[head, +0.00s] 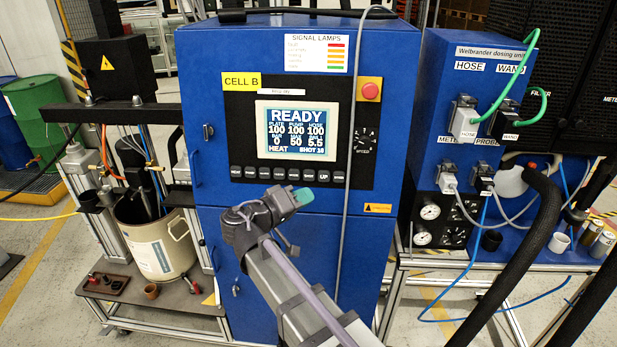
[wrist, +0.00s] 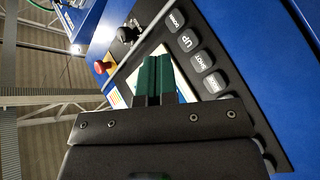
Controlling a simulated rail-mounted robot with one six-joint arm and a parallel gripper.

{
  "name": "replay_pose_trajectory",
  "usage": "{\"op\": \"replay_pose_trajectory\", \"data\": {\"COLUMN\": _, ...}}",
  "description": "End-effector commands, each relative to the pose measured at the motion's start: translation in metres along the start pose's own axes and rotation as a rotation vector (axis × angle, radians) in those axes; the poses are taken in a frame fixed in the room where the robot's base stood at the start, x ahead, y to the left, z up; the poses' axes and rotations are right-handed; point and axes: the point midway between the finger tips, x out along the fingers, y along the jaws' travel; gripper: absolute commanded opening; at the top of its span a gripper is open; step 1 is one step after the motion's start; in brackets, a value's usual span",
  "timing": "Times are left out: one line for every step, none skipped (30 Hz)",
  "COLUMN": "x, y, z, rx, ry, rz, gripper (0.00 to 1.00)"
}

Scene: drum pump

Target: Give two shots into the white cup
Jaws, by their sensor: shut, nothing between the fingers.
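The white cup (head: 559,243) stands upright on the bench at the right in the head view. The blue machine's screen (head: 297,130) reads READY, with "SHOT 10" at the lower right. A row of black buttons (head: 280,174) lies below it. In the wrist view, a shot button (wrist: 201,61) sits beside the up button (wrist: 188,41). My gripper (head: 303,195) is shut and empty, its green fingers just below the row's right part in the head view. In the wrist view, the fingers (wrist: 155,75) cover part of the panel; contact with a button cannot be told.
A red stop button (head: 370,91) and a dark knob (head: 362,140) are right of the screen. A grey cable hangs down the machine front. Black hoses (head: 530,260) cross in front of the right bench. A beige drum (head: 157,240) stands under the pump at left.

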Motion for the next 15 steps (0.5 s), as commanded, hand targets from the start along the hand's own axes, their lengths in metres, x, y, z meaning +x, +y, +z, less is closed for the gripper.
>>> {"op": "replay_pose_trajectory", "data": {"x": 0.005, "y": -0.005, "z": -0.004, "rx": 0.000, "ry": -0.001, "rz": 0.001, "gripper": 0.00}}
{"op": "replay_pose_trajectory", "data": {"x": 0.007, "y": -0.007, "z": -0.005, "rx": 0.000, "ry": -0.001, "rz": 0.001, "gripper": 0.00}}
{"op": "replay_pose_trajectory", "data": {"x": 0.011, "y": -0.010, "z": -0.008, "rx": 0.000, "ry": -0.002, "rz": 0.001, "gripper": 0.00}}
{"op": "replay_pose_trajectory", "data": {"x": 0.014, "y": -0.012, "z": -0.011, "rx": 0.000, "ry": -0.002, "rz": 0.001, "gripper": 0.00}}
{"op": "replay_pose_trajectory", "data": {"x": 0.017, "y": -0.015, "z": -0.013, "rx": 0.000, "ry": -0.002, "rz": 0.001, "gripper": 0.00}}
{"op": "replay_pose_trajectory", "data": {"x": 0.022, "y": -0.018, "z": -0.016, "rx": 0.000, "ry": -0.002, "rz": 0.000, "gripper": 0.00}}
{"op": "replay_pose_trajectory", "data": {"x": 0.025, "y": -0.020, "z": -0.018, "rx": 0.000, "ry": -0.002, "rz": 0.001, "gripper": 0.00}}
{"op": "replay_pose_trajectory", "data": {"x": 0.028, "y": -0.023, "z": -0.021, "rx": 0.000, "ry": -0.002, "rz": 0.001, "gripper": 0.00}}
{"op": "replay_pose_trajectory", "data": {"x": 0.032, "y": -0.026, "z": -0.024, "rx": 0.000, "ry": -0.002, "rz": 0.001, "gripper": 0.00}}
{"op": "replay_pose_trajectory", "data": {"x": 0.035, "y": -0.028, "z": -0.026, "rx": 0.000, "ry": -0.002, "rz": 0.001, "gripper": 0.00}}
{"op": "replay_pose_trajectory", "data": {"x": 0.038, "y": -0.030, "z": -0.028, "rx": 0.000, "ry": -0.002, "rz": 0.000, "gripper": 0.00}}
{"op": "replay_pose_trajectory", "data": {"x": 0.042, "y": -0.032, "z": -0.031, "rx": 0.000, "ry": -0.001, "rz": 0.000, "gripper": 0.00}}
{"op": "replay_pose_trajectory", "data": {"x": 0.044, "y": -0.034, "z": -0.032, "rx": 0.000, "ry": -0.001, "rz": 0.000, "gripper": 0.00}}
{"op": "replay_pose_trajectory", "data": {"x": 0.046, "y": -0.035, "z": -0.034, "rx": 0.000, "ry": -0.001, "rz": 0.000, "gripper": 0.00}}
{"op": "replay_pose_trajectory", "data": {"x": 0.049, "y": -0.037, "z": -0.035, "rx": 0.000, "ry": -0.001, "rz": 0.000, "gripper": 0.00}}
